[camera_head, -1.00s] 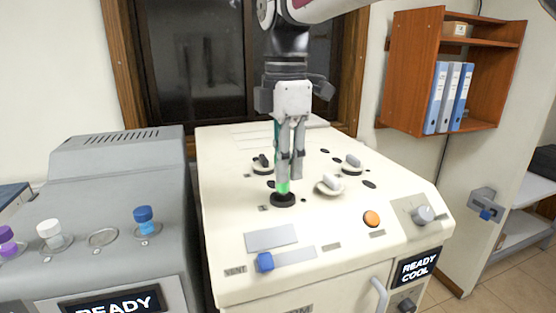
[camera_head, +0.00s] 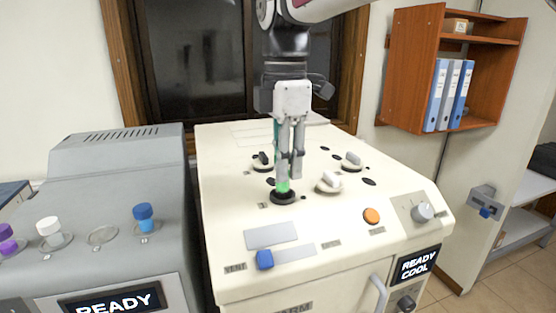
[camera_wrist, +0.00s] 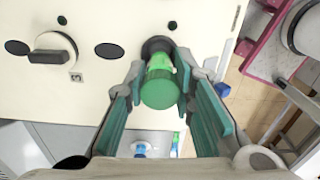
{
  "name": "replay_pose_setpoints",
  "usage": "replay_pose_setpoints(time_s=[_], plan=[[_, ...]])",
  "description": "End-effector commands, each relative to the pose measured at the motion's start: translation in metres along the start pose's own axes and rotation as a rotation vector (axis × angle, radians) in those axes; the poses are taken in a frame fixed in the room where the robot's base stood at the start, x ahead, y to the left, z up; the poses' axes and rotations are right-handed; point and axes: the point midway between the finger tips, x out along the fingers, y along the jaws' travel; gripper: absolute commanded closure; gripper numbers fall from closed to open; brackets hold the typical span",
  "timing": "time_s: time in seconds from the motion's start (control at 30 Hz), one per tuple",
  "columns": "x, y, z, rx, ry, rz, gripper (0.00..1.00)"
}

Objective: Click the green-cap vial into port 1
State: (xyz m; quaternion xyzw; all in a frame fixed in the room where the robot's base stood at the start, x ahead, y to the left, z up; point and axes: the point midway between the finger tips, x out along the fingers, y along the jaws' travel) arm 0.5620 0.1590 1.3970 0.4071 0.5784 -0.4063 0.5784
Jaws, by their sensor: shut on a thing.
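The green-cap vial (camera_wrist: 160,88) stands between the fingertips of my gripper (camera_wrist: 157,90) in the wrist view, with its lower end at a dark round port (camera_wrist: 158,46). In the head view the vial's green glow (camera_head: 283,186) shows just above a black port ring (camera_head: 284,197) on the cream machine (camera_head: 225,205). My gripper (camera_head: 287,182) is shut on the vial and points down. The vial looks upright. How deep it sits in the port is hidden, and I cannot read the port's number.
Knobs (camera_head: 329,182) and dark holes lie close around the port. A grey machine (camera_head: 115,170) with capped vials stands at the left.

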Motion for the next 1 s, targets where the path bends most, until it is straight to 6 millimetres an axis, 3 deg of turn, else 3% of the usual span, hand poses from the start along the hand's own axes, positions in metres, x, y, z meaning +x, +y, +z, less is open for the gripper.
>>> replay_pose_setpoints(time_s=[1.0], plan=[[0.012,0.0,0.0,0.0,0.0,0.0,1.0]])
